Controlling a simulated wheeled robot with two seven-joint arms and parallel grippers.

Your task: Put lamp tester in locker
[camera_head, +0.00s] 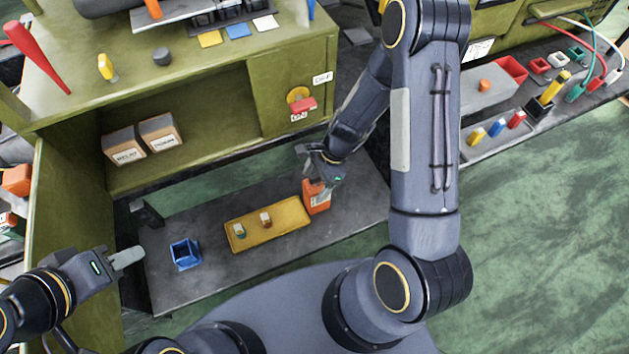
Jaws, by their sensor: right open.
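An orange box-shaped device, which looks like the lamp tester (314,191), stands on the dark shelf (360,198) at the right end of a yellow tray. My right gripper (322,187) is open right at it, with a pale finger in front of its side; whether they touch is unclear. The green locker (220,108) stands behind, its compartment open to the front and its door (70,215) swung out at the left. My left gripper (128,257) is at the lower left, by the shelf's left end, with no object visible in it. Its finger gap is not clear.
The yellow tray (285,222) holds two small lamp-like parts. A blue open holder (185,253) stands left of it. Two labelled boxes (160,133) sit at the left in the locker; its middle floor is clear. A bench with parts (500,135) is at the right.

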